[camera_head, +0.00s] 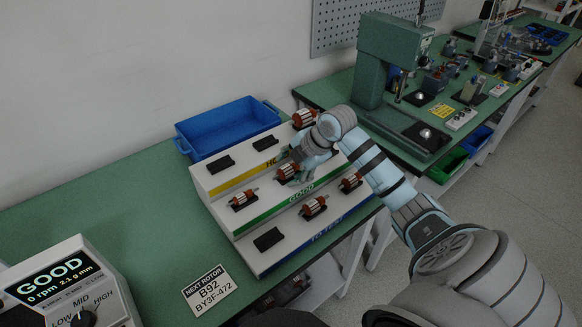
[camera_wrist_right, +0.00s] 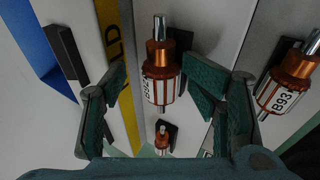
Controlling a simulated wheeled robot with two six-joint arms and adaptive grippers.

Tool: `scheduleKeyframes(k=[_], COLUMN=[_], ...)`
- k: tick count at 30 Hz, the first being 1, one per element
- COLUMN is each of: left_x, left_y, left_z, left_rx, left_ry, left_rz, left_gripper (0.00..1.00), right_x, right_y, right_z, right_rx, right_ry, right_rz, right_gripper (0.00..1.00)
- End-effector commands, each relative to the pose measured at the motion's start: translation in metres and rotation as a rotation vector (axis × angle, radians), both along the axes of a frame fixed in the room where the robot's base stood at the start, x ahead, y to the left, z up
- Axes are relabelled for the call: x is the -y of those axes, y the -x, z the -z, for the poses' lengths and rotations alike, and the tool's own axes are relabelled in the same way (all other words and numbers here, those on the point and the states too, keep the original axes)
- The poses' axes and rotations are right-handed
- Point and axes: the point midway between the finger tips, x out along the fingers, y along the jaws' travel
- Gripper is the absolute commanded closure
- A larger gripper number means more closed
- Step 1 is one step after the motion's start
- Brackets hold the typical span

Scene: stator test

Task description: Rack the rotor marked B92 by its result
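The stepped white rack (camera_head: 222,200) has rows lettered HOLD (partly hidden), GOOD and TO TEST. A copper-and-white rotor (camera_head: 287,172) is at the middle of the GOOD row; its label in the right wrist view (camera_wrist_right: 161,78) seems to read B92. My right gripper (camera_head: 296,170) is around it, its green fingers (camera_wrist_right: 152,88) spread on both sides with a gap at the left finger. A dark cradle shows behind the rotor. The tester (camera_head: 65,285) displays GOOD, 0 rpm, 2.1 g mm. My left gripper is out of view.
Other rotors sit at GOOD left (camera_head: 242,199) and on TO TEST (camera_head: 314,205); one there reads B93 (camera_wrist_right: 288,80). Another (camera_head: 304,117) is at the top right. Empty cradles are on HOLD (camera_head: 220,163) and TO TEST (camera_head: 268,238). A blue bin (camera_head: 228,126) stands behind.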

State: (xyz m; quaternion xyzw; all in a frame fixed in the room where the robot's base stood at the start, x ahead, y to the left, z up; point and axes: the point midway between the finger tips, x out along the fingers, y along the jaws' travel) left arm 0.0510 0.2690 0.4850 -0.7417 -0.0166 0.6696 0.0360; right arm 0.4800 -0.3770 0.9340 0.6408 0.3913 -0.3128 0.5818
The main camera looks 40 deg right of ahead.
Motion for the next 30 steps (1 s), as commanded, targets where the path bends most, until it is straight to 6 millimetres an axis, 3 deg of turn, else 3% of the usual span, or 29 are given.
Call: scheduleKeyframes(k=[5,15,18,30], left_x=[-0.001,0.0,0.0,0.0], left_y=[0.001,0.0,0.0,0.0], left_z=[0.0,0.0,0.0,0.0], left_rx=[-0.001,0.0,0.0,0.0], left_ry=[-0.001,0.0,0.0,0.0], left_rz=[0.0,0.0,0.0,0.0], left_gripper=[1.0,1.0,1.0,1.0], right_x=[0.004,0.015,0.017,0.016], right_y=[0.006,0.052,0.059,0.062], right_z=[-0.011,-0.087,-0.099,-0.104], right_rx=[0.002,0.0,0.001,0.002], right_ry=[0.005,0.009,0.005,0.0], right_rz=[0.002,0.001,0.001,0.0], right_gripper=[0.47,0.47,0.47,0.47])
